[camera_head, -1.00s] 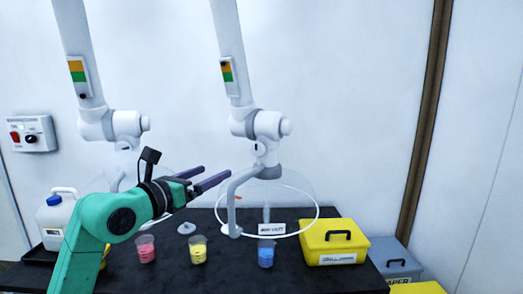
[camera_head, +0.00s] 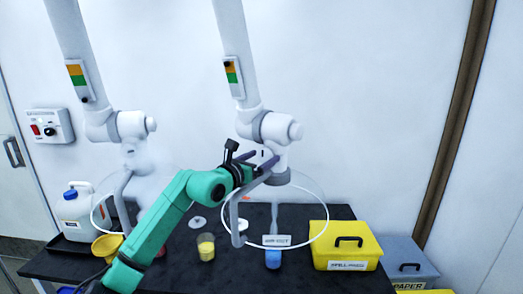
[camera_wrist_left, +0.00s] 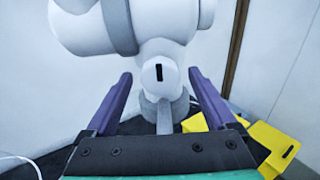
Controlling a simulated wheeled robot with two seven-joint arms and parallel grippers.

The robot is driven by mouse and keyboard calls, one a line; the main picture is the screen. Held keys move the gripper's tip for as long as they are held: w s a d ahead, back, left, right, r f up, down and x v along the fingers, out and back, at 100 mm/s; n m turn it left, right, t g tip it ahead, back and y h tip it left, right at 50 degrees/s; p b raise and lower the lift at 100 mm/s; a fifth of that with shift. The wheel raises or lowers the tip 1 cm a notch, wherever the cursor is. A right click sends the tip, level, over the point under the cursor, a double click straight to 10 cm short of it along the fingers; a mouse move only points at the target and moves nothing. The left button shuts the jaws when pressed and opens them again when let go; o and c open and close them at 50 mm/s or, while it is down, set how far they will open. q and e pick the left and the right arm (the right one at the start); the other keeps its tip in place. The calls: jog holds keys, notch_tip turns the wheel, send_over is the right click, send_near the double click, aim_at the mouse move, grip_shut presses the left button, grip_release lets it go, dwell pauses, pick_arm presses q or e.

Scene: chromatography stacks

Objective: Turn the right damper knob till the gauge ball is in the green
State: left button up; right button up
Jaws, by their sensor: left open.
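The right damper knob (camera_head: 263,150) is a white rounded end with a dark slot below the joint of the right extraction arm. It also shows in the left wrist view (camera_wrist_left: 160,84), its slot upright. My left gripper (camera_head: 262,157) is open, with purple fingers on either side of the knob. In the left wrist view, gaps show between the knob and both fingers. The right gauge (camera_head: 232,76) has orange above green. A small dark ball seems to sit in its orange part. My right gripper is not in view.
The left extraction arm (camera_head: 131,124) has its own gauge (camera_head: 78,80). The black bench (camera_head: 180,262) holds a yellow cup (camera_head: 206,248), a blue cup (camera_head: 273,258) and a yellow box (camera_head: 346,246). A clear hood ring surrounds the space below the knob.

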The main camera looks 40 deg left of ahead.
pick_arm(q)
jog(key=c, duration=1.4)
jog(key=m+b, duration=0.2)
jog(key=b, duration=0.1)
jog(key=m+b, duration=0.1)
jog(key=b, duration=0.2)
jog(key=shift+f+m, duration=0.35)
jog(key=shift+m, duration=0.05)
jog(key=shift+r+m+b, duration=0.15)
jog(key=shift+m+b, duration=0.25)
jog(key=shift+b, duration=0.05)
jog(key=shift+r, duration=0.25)
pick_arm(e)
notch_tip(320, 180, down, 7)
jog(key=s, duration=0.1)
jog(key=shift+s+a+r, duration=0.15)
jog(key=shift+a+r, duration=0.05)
pick_arm(q)
jog(key=o, duration=1.4)
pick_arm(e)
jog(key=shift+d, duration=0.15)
